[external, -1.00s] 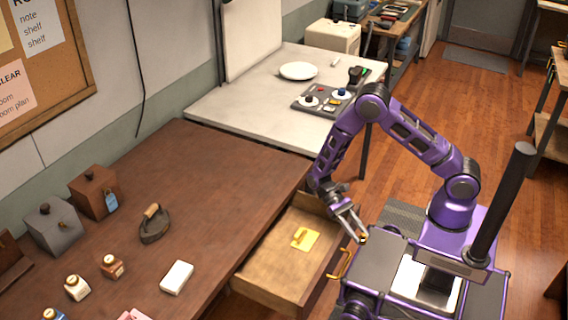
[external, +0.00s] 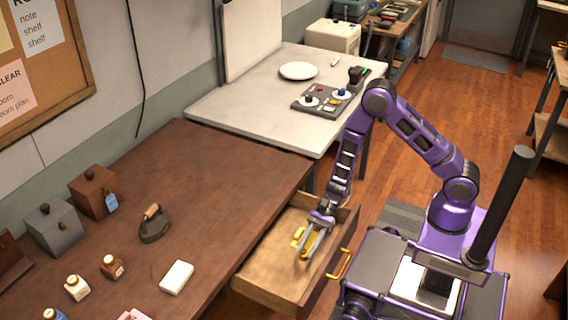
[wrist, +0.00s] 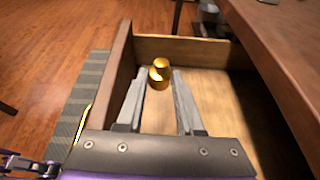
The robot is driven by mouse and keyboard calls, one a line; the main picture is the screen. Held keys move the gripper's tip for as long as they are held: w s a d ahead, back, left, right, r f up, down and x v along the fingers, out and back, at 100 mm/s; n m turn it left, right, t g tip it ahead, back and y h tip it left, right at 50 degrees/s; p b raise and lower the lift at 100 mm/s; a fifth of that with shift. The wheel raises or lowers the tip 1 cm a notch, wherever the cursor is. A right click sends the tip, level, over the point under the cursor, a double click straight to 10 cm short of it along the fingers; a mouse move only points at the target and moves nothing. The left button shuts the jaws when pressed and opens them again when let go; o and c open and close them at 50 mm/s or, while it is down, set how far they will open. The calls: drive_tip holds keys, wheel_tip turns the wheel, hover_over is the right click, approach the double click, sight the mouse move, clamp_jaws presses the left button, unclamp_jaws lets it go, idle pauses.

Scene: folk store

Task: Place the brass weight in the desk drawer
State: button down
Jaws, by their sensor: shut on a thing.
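The brass weight (wrist: 157,80) is a small shiny gold piece with a knob. In the wrist view it sits between the fingertips of my gripper (wrist: 160,76), which is shut on it. In the external view my gripper (external: 307,252) points down over the open desk drawer (external: 268,272), inside its walls as seen from there. The fingers largely cover the weight there, and its height above the drawer floor is hard to tell. The wooden drawer also shows in the wrist view (wrist: 185,50), with bare floor around the fingers.
The drawer front has a yellow handle (external: 340,265).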

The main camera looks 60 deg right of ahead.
sight(305, 272)
drive_tip(key=shift+t, duration=0.3)
drive_tip(key=f+b, duration=0.1)
drive_tip(key=f, duration=0.9)
drive_tip(key=shift+w+f, duration=0.1)
drive_tip(key=shift+w, duration=0.1)
drive_tip(key=shift+f+b, duration=0.2)
drive_tip(key=shift+b, duration=0.15)
drive_tip(key=c, duration=0.5)
unclamp_jaws()
drive_tip(key=shift+c, duration=0.2)
drive_tip(key=shift+r, duration=0.1)
drive_tip(key=shift+d+r, duration=0.1)
drive_tip(key=shift+r, duration=0.1)
drive_tip(key=p+v, duration=0.1)
drive_tip(key=v, duration=1)
drive_tip(key=shift+d+r, duration=0.15)
drive_tip(key=shift+d, duration=0.2)
